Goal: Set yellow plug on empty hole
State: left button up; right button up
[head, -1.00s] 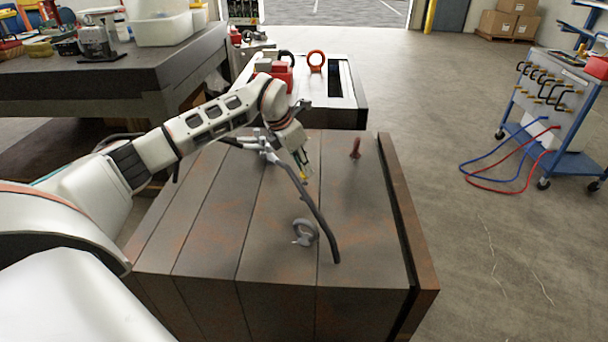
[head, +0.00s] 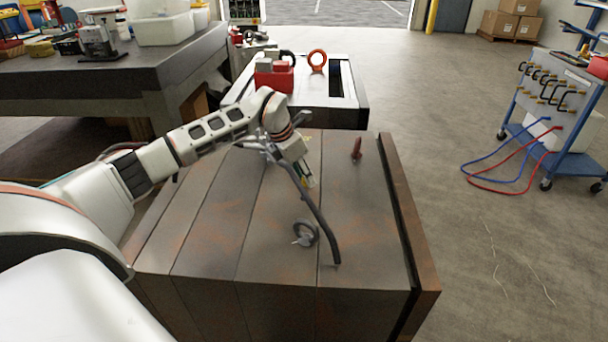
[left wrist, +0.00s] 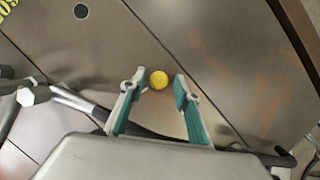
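In the left wrist view a round yellow plug (left wrist: 159,80) shows on the brown metal surface, between my left gripper's fingertips (left wrist: 160,84). The left gripper is open, with a gap between each finger and the plug. An empty dark hole (left wrist: 81,11) lies up and to the left of the plug in that view. In the head view my left gripper (head: 308,180) points down over the mould block (head: 210,235); the plug is hidden or too small to tell there. My right gripper is not in view.
A bent dark bar (head: 322,218) and a grey ring (head: 305,233) are close to the gripper. A dark red eyebolt (head: 356,150) stands farther right. A second base (head: 347,100) with a red block (head: 273,78) is behind. The block's front right top is clear.

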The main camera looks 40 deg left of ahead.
pick_arm(q)
jog(key=p+v, duration=0.2)
jog(key=v, duration=1)
jog(key=shift+r, duration=0.2)
